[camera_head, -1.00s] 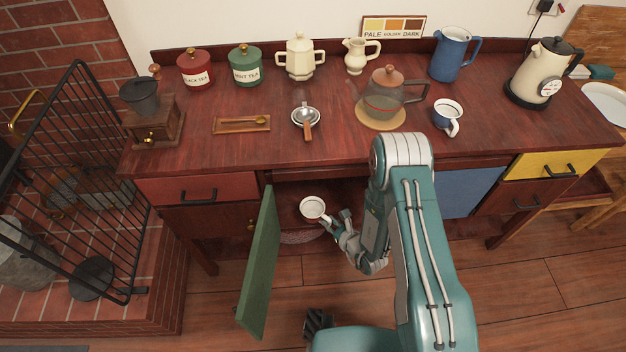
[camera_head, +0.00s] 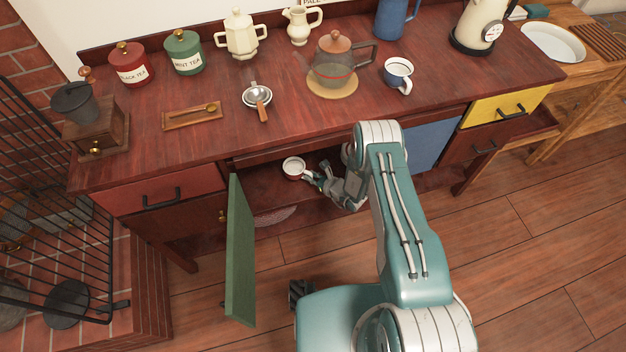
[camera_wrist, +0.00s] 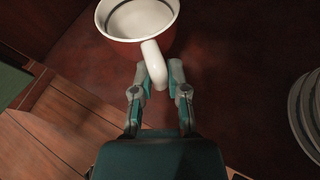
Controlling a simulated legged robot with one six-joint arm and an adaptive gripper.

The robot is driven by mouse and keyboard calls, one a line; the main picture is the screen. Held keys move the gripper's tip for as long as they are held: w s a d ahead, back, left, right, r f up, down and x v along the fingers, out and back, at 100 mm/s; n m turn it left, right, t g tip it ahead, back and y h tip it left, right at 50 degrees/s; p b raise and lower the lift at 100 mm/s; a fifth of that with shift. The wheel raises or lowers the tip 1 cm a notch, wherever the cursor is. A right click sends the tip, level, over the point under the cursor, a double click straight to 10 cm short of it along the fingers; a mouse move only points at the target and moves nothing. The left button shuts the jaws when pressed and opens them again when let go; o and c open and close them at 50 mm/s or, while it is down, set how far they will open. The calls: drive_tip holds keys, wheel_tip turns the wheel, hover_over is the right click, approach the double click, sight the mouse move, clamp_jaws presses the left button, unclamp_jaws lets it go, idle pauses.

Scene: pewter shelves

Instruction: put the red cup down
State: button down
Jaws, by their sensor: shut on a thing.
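The red cup (camera_head: 293,168), white inside with a pale handle, is inside the open compartment under the counter in the head view. It fills the top of the wrist view (camera_wrist: 138,22). My gripper (camera_head: 314,177) is at the cup's right side. In the wrist view its fingers (camera_wrist: 158,78) are shut on the cup's handle, one on each side of it. The cup looks upright over the dark wooden compartment floor; I cannot tell whether its base touches the floor.
The green door (camera_head: 240,255) stands open left of my arm. Stacked white plates (camera_wrist: 308,110) lie at the right in the wrist view. The counter (camera_head: 215,130) above carries a teapot (camera_head: 332,70), a blue-and-white cup (camera_head: 398,72) and a strainer (camera_head: 257,95).

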drive_tip(key=shift+w+d+f, duration=0.4)
drive_tip(key=shift+w+f, duration=0.1)
drive_tip(key=shift+f, duration=0.05)
drive_tip(key=f, duration=0.3)
drive_tip(key=shift+w+d, duration=0.15)
drive_tip(key=shift+d, duration=0.05)
drive_tip(key=shift+a+f, duration=0.1)
drive_tip(key=shift+f, duration=0.15)
drive_tip(key=c, duration=0.6)
unclamp_jaws()
drive_tip(key=shift+c, duration=0.2)
drive_tip(key=v, duration=1.2)
